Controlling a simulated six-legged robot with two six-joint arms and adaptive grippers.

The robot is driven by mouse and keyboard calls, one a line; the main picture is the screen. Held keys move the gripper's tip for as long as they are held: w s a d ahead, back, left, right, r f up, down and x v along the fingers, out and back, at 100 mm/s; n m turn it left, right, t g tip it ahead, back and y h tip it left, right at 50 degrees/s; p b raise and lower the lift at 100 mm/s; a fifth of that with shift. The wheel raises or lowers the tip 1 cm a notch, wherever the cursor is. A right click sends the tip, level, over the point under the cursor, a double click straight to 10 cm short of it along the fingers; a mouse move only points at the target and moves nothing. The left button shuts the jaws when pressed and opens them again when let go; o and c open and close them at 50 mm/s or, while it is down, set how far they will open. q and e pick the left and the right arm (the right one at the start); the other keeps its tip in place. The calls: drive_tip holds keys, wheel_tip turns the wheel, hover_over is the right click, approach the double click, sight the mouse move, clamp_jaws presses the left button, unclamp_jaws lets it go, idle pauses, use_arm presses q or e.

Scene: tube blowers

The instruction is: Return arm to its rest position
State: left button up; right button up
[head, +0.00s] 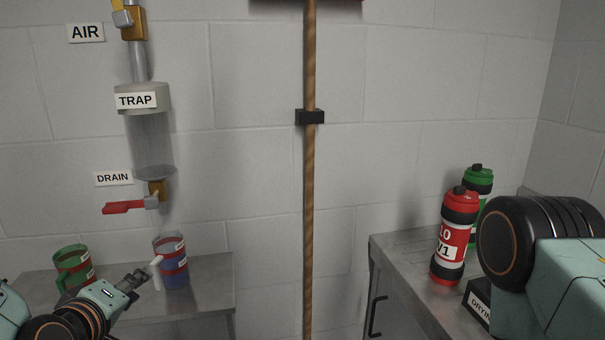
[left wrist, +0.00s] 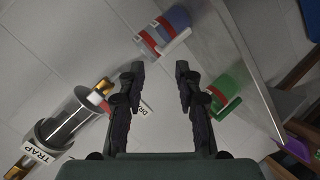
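My left arm comes in at the lower left of the head view. Its gripper (head: 133,279) is just left of the blue mug with a red band and white handle (head: 174,268), apart from it as far as I can tell. In the left wrist view the two fingers of this gripper (left wrist: 157,70) are spread apart with nothing between them. The blue mug (left wrist: 172,22) and the green mug (left wrist: 232,88) show beyond the fingers there. My right arm fills the right edge of the head view; its gripper is out of the picture.
The green mug (head: 73,266) stands left on a metal shelf (head: 215,290). Above hang the clear trap (head: 150,140) and red drain lever (head: 124,208). A red bottle (head: 455,238) and green bottle (head: 478,182) stand on the right cabinet. A wooden pole (head: 309,200) hangs between.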

use_arm(q)
drive_tip(key=s+d+f+m+g+h, duration=0.1)
drive_tip(key=s+d+f+m+g, duration=0.15)
drive_tip(key=f, duration=0.35)
drive_tip(key=s+d+f+m+g, duration=0.1)
drive_tip(key=s+f+m+g, duration=0.15)
drive_tip(key=f, duration=0.35)
drive_tip(key=s+d+f+m+g+b, duration=0.1)
drive_tip(key=s+f+m+g+b, duration=0.1)
drive_tip(key=s+f, duration=0.8)
drive_tip(key=s+d+f+m+g+b, duration=0.2)
drive_tip(key=s+f+m+g, duration=0.2)
drive_tip(key=s+f, duration=0.7)
drive_tip(key=s+g, duration=0.2)
drive_tip(key=s, duration=0.3)
drive_tip(key=shift+s+d, duration=0.15)
drive_tip(key=shift+s, duration=0.05)
